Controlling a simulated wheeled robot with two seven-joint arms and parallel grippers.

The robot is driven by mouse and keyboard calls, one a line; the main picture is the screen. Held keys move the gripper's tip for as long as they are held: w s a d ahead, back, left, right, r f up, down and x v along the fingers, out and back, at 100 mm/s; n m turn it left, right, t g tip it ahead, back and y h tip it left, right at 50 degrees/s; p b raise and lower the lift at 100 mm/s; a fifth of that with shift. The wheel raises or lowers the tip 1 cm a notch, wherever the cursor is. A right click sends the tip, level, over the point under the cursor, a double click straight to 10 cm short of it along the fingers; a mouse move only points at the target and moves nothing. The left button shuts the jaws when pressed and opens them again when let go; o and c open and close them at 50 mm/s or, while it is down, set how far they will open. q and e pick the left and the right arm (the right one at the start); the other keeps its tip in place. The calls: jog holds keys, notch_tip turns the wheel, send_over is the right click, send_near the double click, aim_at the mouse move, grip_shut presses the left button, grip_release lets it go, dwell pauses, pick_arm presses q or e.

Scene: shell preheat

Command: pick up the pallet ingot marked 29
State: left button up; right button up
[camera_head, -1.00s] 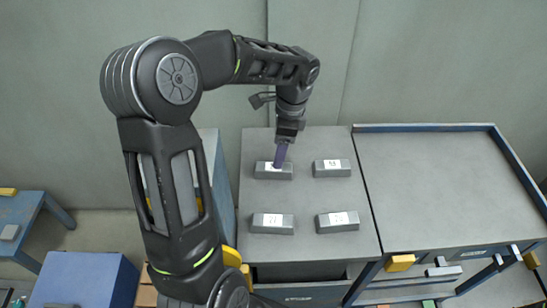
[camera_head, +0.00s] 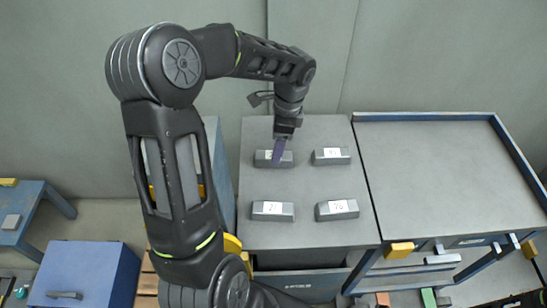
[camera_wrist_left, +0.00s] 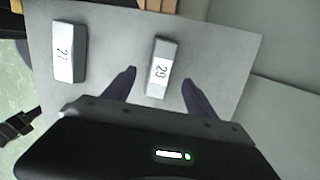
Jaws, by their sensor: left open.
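The ingot marked 29 (camera_wrist_left: 161,67) is a grey bar with a white label, lying on the grey tabletop. In the left wrist view it lies between the fingertips of my left gripper (camera_wrist_left: 158,76), with gaps on both sides. In the head view my left gripper (camera_head: 279,155) is over the back left ingot (camera_head: 262,160), and a purple finger hides part of its label. The jaws are open and empty. I cannot tell how high the fingertips are above the table.
Other labelled ingots lie at the back right (camera_head: 331,156), front left (camera_head: 273,212) and front right (camera_head: 337,210). An ingot reading like 21 or 27 (camera_wrist_left: 69,52) lies left in the wrist view. An empty blue-rimmed bench (camera_head: 440,180) stands right; a blue cabinet (camera_head: 85,272) stands front left.

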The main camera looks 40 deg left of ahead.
aim_at(262, 157)
pick_arm(q)
jog(key=f, duration=0.4)
jog(key=shift+s+a+f, duration=0.2)
jog(key=shift+a+f, duration=0.15)
jog(key=shift+c, duration=0.4)
grip_shut()
dwell(0.4)
